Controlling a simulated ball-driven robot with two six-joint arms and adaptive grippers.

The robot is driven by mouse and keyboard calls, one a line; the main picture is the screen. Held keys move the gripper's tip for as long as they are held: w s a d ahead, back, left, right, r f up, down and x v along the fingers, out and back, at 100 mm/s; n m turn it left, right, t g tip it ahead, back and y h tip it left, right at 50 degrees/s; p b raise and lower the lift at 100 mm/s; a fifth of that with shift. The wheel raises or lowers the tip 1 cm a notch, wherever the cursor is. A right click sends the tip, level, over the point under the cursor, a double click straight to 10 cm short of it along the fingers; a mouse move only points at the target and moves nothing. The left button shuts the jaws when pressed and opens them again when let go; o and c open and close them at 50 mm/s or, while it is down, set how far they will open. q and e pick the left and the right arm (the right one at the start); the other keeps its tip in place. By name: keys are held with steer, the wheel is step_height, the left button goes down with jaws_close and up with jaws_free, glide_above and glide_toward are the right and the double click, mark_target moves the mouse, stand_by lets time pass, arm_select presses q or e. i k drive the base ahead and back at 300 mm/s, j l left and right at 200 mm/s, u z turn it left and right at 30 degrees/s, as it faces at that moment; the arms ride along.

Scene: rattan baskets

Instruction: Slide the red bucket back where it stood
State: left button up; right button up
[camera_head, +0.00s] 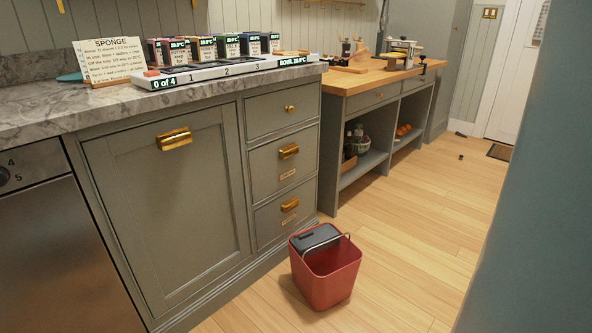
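The red bucket (326,282) stands upright on the wooden floor, just in front of the drawer column's lower right corner. Its thin metal handle (336,239) shows over the open top. A dark grey piece (315,236) sits at the back of its rim. The bottom of the bucket's inside is hidden. Neither of my grippers is in view.
Grey-green cabinets with a marble counter (40,107) run along the left. A wood-topped unit with open shelves (370,160) stands behind. The floor (430,220) right of the bucket is clear. A large teal surface (540,220) blocks the right side.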

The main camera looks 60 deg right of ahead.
mark_target(324, 265)
steer(key=z, duration=2.05)
steer(key=i+l+z, duration=0.5)
steer(key=i+l, duration=0.25)
steer(key=i+l+z, duration=0.25)
steer(key=i, duration=0.25)
steer(key=i+l+z, duration=0.25)
steer(key=i, duration=0.2)
steer(key=i+l+z, duration=0.1)
steer(key=i+z, duration=0.2)
steer(key=i, duration=0.15)
steer(key=i+u, duration=0.45)
steer(key=i+l+u, duration=0.2)
steer(key=i+u, duration=0.25)
steer(key=i, duration=0.1)
